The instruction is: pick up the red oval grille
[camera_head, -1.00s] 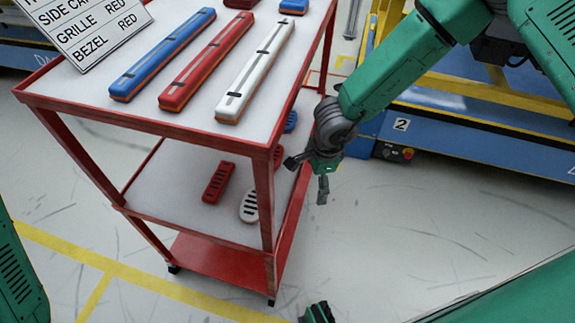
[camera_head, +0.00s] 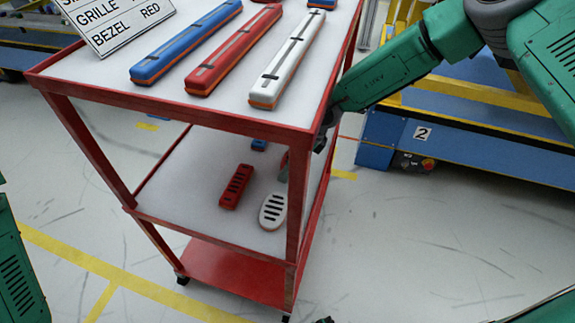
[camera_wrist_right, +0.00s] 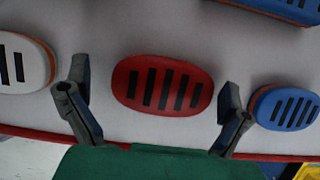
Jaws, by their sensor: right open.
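The red oval grille (camera_wrist_right: 162,86) has dark slots and lies on the cart's lower shelf. In the right wrist view it is centred between the fingers of my right gripper (camera_wrist_right: 154,92). The gripper is open, one finger on each side of the grille, with gaps and no visible contact. In the head view my right arm reaches behind the cart's near right post, and its gripper is mostly hidden. Only a small reddish bit (camera_head: 284,161) shows beside the post there, perhaps the grille. My left gripper is not recognisable in view.
A white oval grille (camera_wrist_right: 24,62) and a blue oval grille (camera_wrist_right: 285,108) flank the red one. A red rectangular grille (camera_head: 236,187) shares the lower shelf (camera_head: 180,190). The upper shelf (camera_head: 215,108) holds long blue, red and white bars and a sign (camera_head: 118,24).

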